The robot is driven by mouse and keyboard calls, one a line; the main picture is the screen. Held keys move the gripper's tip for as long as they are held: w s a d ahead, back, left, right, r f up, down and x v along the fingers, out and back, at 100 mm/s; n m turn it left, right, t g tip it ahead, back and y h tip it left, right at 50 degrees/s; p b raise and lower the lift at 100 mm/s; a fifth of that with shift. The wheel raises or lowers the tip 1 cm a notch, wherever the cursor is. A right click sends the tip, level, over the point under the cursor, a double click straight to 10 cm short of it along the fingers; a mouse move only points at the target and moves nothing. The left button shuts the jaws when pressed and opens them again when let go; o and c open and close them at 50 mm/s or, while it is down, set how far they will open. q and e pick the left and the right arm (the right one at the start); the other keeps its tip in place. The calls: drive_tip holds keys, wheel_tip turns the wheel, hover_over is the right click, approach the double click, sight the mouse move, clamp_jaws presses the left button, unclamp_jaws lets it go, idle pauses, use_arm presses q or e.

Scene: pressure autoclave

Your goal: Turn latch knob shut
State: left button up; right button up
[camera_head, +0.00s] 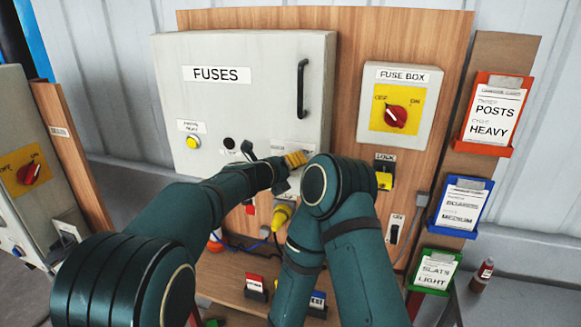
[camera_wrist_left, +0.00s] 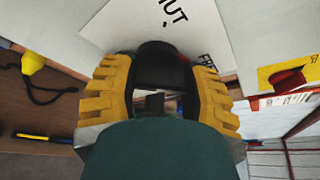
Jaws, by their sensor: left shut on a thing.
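The black latch knob (camera_wrist_left: 157,50) shows in the left wrist view, between the yellow fingers of my left gripper (camera_wrist_left: 160,82). It stands in front of a white label plate (camera_wrist_left: 125,25) whose lettering is partly hidden; "UT" can be read. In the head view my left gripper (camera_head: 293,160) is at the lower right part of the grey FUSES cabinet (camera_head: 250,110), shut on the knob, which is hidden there. How far the knob is turned cannot be told. My right arm is folded in the front middle; its gripper does not show.
A fuse box (camera_head: 390,140) with a red rotary switch (camera_head: 396,116) and a yellow lock (camera_head: 384,181) are to the right. A yellow plug-like part (camera_head: 283,214) hangs below the cabinet. Orange, blue and green card holders line the right post. A small bottle (camera_head: 483,273) stands at far right.

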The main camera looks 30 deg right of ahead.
use_arm(q)
drive_tip(key=shift+n+h, duration=0.6)
drive_tip(key=shift+n, duration=0.5)
drive_tip(key=shift+w+n+g+h+b, duration=0.1)
drive_tip(key=shift+n+g+h+b, duration=0.25)
drive_tip(key=shift+n, duration=0.35)
drive_tip(key=n+h+b, duration=0.1)
drive_tip(key=n+b, duration=0.1)
drive_tip(key=n, duration=0.1)
drive_tip(key=shift+a+h, duration=0.1)
drive_tip(key=shift+h, duration=0.15)
drive_tip(key=shift+n+b, duration=0.6)
drive_tip(key=shift+n, duration=0.3)
drive_tip(key=n+t+h+b, duration=0.1)
drive_tip(key=n+b, duration=0.1)
drive_tip(key=n+h+b, duration=0.1)
drive_tip(key=n+b, duration=0.1)
drive_tip(key=shift+n+t, duration=0.3)
drive_tip(key=shift+t, duration=0.05)
drive_tip(key=shift+w+a+r+n+t+b, duration=0.1)
drive_tip(key=shift+n+t+b, duration=0.3)
drive_tip(key=shift+n+b, duration=0.6)
drive_tip(key=shift+w+n+t+b, duration=0.1)
drive_tip(key=shift+n+t+b, duration=0.3)
drive_tip(key=shift+n+b, duration=0.55)
drive_tip(key=shift+s, duration=0.1)
